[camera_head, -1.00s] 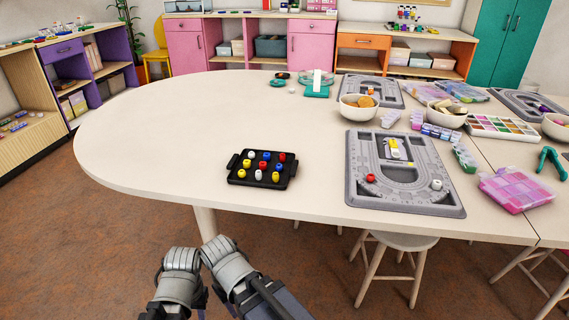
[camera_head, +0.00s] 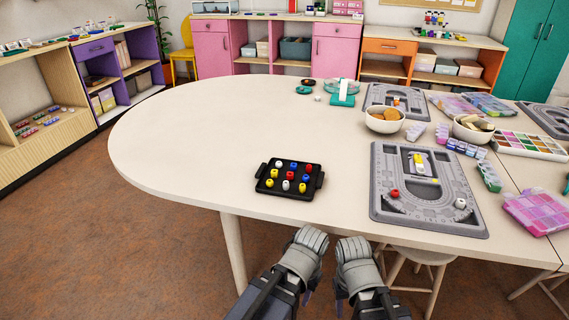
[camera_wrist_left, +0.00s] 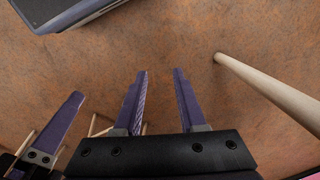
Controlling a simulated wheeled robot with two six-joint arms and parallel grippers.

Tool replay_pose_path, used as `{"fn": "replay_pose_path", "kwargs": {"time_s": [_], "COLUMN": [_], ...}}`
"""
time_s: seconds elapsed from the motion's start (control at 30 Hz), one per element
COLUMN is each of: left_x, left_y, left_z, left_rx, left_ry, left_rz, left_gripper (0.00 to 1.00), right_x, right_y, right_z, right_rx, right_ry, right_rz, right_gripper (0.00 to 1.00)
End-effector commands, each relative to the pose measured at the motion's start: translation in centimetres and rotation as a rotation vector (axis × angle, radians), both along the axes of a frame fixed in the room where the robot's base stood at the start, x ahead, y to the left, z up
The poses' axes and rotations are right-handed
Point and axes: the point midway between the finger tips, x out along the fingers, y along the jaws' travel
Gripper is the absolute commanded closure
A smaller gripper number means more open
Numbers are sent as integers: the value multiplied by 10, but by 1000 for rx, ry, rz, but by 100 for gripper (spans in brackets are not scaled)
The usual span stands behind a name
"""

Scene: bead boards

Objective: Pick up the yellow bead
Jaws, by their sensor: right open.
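Several small beads sit in rows on a black tray (camera_head: 262,186) near the front edge of the white table. Yellow beads among them include one at the front left (camera_head: 269,183), one at the front right (camera_head: 302,188) and one at the left of the middle row (camera_head: 270,173). My left gripper (camera_wrist_left: 160,72) is open and empty over the floor in the left wrist view. Neither gripper touches a bead.
A grey bead board (camera_head: 388,215) lies right of the tray, with a red bead (camera_head: 394,193) and a white bead (camera_head: 460,203) on it. Bowls and boxes stand behind and to the right. The table's left side is clear. A stool (camera_head: 425,257) is under the front edge.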

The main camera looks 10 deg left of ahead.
Motion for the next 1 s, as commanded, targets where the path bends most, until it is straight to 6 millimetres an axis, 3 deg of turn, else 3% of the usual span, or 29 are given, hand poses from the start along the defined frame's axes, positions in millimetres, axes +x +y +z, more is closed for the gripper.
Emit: {"fn": "replay_pose_path", "kwargs": {"time_s": [0.03,0.1,0.6,0.77,0.83,0.9,1.0], "left_x": [4,9,47,88,120,156,184], "left_y": [6,14,73,92,101,109,114], "left_z": [40,67,243,284,297,302,304], "left_rx": [-7,-18,-85,-111,-122,-135,-144], "left_ry": [-4,-13,-84,-166,-232,-311,-381], "left_rz": [21,47,232,278,293,300,301], "left_gripper": [60,60,60,60,60,60,60], "right_x": [0,0,-1,-1,-1,-1,-1], "right_y": [0,0,1,1,1,1,1], "right_z": [40,67,244,282,293,294,291], "right_rx": [0,1,3,4,4,4,4], "right_ry": [0,1,3,3,4,4,4], "right_rz": [-1,-2,-11,-13,-14,-14,-14], "right_gripper": [50,50,50,50,50,50,50]}}
